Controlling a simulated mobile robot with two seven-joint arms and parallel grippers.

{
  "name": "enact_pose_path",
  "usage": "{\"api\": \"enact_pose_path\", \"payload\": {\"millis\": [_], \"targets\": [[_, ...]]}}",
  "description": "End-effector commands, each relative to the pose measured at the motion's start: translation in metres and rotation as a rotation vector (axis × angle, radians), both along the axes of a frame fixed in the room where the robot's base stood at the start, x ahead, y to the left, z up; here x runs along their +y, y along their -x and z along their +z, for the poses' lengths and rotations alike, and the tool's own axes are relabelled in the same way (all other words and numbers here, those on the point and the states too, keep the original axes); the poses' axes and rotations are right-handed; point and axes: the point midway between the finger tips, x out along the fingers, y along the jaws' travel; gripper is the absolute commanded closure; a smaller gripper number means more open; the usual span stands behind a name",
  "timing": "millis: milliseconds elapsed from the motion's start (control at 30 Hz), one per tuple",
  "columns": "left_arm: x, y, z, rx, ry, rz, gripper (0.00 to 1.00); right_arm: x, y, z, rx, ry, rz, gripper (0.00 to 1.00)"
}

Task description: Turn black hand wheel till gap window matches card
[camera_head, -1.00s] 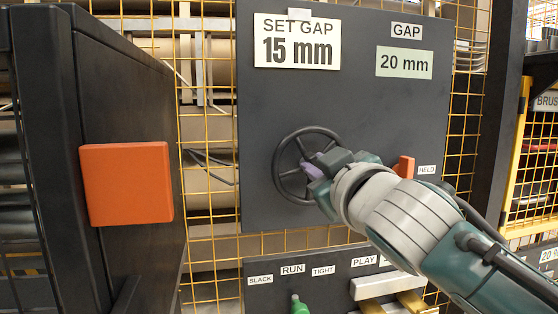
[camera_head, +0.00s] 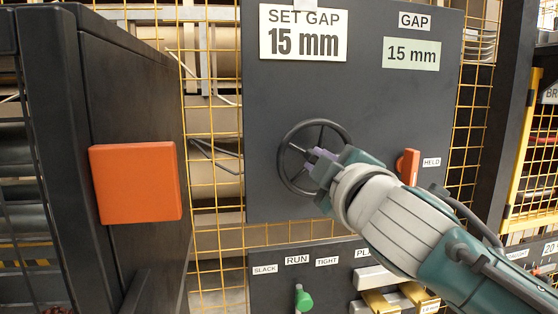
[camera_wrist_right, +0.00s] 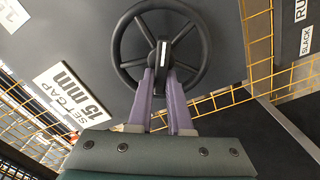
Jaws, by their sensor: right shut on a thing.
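The black hand wheel (camera_head: 291,187) is on the dark panel in the head view, and it also shows in the right wrist view (camera_wrist_right: 203,52). My right gripper (camera_head: 313,164) is at the wheel. In the right wrist view, its purple fingers (camera_wrist_right: 160,75) are shut on the black hub piece of the wheel. The gap window (camera_head: 411,54) reads 15 mm. The card (camera_head: 303,33) reads SET GAP 15 mm. The card also shows sideways in the right wrist view (camera_wrist_right: 74,92). My left gripper is not in view.
An orange-red lever (camera_head: 410,166) labelled HELD sits right of the wheel, close to my right arm. Below is a second panel with a green knob (camera_head: 303,299). A dark cabinet with an orange square (camera_head: 136,182) stands at left. Yellow mesh (camera_head: 214,150) lies behind.

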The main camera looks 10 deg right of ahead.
Motion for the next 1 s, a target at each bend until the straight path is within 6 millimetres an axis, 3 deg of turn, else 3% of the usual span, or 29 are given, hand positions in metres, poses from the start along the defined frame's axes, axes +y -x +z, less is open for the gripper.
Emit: {"api": "enact_pose_path", "payload": {"millis": [300, 333, 600, 1000], "targets": [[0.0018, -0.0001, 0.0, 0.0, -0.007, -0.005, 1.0, 0.0005, 0.0, 0.0004, -0.001, 0.001, 0.002, 1.0], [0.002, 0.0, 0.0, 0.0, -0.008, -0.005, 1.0, 0.0004, 0.0, 0.0003, -0.001, 0.001, 0.002, 0.82], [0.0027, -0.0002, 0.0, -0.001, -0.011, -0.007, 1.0, 0.0003, 0.0, 0.0002, -0.001, 0.001, 0.001, 0.53], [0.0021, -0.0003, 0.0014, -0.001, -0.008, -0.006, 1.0, -0.0028, -0.0004, 0.0002, 0.001, 0.001, 0.001, 0.53]]}}
